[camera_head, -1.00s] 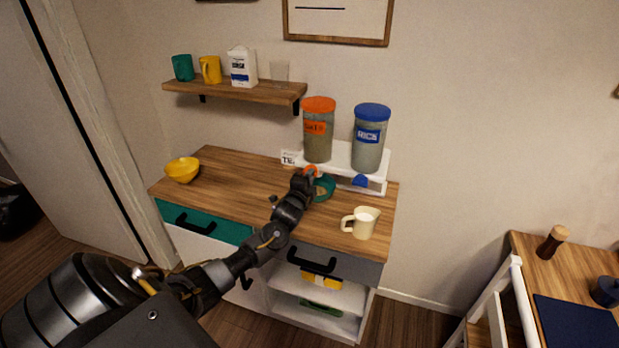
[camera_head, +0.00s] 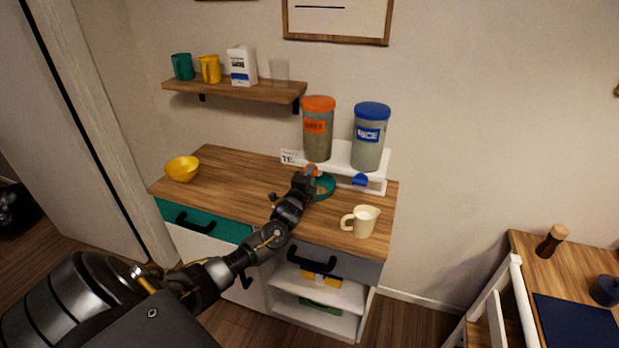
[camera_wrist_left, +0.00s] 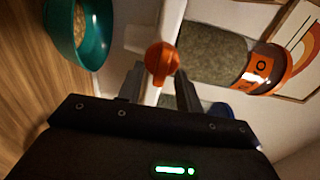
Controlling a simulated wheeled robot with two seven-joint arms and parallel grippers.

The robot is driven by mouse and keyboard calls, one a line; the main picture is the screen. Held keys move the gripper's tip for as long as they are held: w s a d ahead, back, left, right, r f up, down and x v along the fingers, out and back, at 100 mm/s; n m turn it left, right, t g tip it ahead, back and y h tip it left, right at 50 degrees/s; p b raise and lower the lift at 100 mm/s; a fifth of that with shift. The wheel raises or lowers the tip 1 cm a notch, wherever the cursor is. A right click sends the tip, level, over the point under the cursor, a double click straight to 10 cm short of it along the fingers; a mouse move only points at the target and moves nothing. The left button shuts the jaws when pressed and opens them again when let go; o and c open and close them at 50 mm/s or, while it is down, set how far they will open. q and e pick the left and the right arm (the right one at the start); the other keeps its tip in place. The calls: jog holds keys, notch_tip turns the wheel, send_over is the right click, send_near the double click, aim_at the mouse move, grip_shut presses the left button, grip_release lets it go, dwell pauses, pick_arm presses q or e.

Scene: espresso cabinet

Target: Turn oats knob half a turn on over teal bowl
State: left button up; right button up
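The oats dispenser (camera_head: 318,143) is a clear canister with an orange lid and label on a white stand. Its orange knob (camera_head: 311,170) is low on the front and shows in the left wrist view (camera_wrist_left: 161,58) between my fingertips. My left gripper (camera_head: 306,180) is at the knob, its fingers on either side and apparently closed on it. The wrist is rolled, so the canister lies to the right in the wrist view. The teal bowl (camera_head: 325,190) is below the knob, partly behind my gripper; the wrist view shows tan oats (camera_wrist_left: 82,24) in it. My right gripper is not seen.
The rice dispenser (camera_head: 369,147) with a blue knob (camera_head: 360,180) stands to the right. A wall shelf (camera_head: 235,90) holds mugs and a carton. The middle-left counter is clear.

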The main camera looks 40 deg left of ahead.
pick_arm(q)
jog(key=b+v, duration=0.2)
jog(key=v, duration=0.9)
jog(key=shift+w, duration=0.1)
dwell(0.4)
